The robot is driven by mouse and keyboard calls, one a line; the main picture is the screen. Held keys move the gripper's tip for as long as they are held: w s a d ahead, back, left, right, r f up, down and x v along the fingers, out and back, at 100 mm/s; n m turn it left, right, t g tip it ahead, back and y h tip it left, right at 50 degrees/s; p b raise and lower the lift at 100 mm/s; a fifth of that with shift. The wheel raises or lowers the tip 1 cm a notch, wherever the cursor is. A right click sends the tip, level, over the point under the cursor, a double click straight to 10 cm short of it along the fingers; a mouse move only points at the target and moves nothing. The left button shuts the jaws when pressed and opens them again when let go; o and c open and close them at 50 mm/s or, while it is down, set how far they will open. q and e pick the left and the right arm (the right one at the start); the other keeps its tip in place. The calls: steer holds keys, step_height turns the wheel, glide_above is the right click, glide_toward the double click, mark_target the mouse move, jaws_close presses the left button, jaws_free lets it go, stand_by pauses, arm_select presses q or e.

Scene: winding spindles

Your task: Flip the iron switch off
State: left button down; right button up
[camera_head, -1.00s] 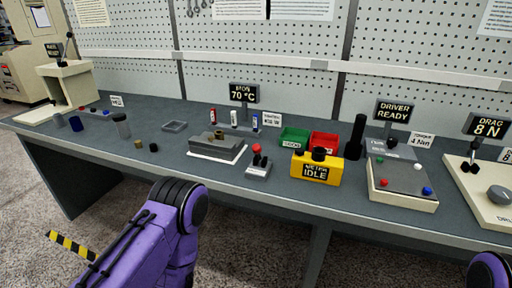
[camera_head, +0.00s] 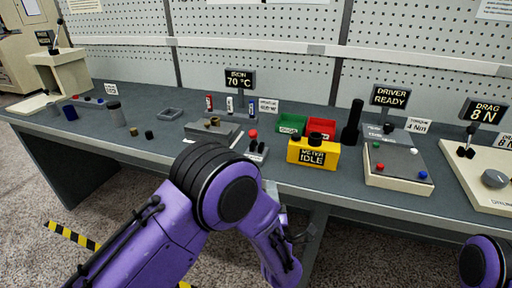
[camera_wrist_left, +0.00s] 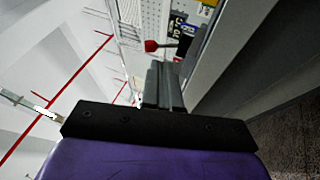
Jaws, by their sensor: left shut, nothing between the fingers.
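The iron switch (camera_head: 255,149) is a small grey box with a red-knobbed lever on the bench, just right of the iron station (camera_head: 213,130). Its lever looks upright, but I cannot tell its exact tilt. The iron display (camera_head: 240,79) reads 70 °C. In the left wrist view a red knob on a stem (camera_wrist_left: 152,45), likely the switch lever, shows just beyond my fingertips. My left gripper (camera_wrist_left: 163,68) is shut and empty, apart from the knob in that picture. In the head view my left arm mostly hides the hand near the bench's front edge. My right gripper is out of view.
A yellow meter (camera_head: 313,152) reading IDLE stands right of the switch, with green (camera_head: 290,124) and red (camera_head: 320,126) bins behind it. A driver panel (camera_head: 398,165) lies further right. The bench's front edge is close to my left arm.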

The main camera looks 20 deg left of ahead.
mark_target(254, 137)
arm_select(q)
steer(key=n+y, duration=0.1)
steer(key=a+n, duration=0.1)
steer(key=s+n+y, duration=0.1)
steer(key=shift+a+r+g+y, duration=0.3)
steer(key=shift+a+r+g, duration=0.1)
steer(key=shift+w, duration=0.15)
steer(key=p+x, duration=0.4)
steer(key=x, duration=0.9)
steer(key=shift+a+r, duration=0.1)
steer(key=shift+w+a, duration=0.1)
steer(key=shift+w, duration=0.25)
steer(key=shift+r, duration=0.2)
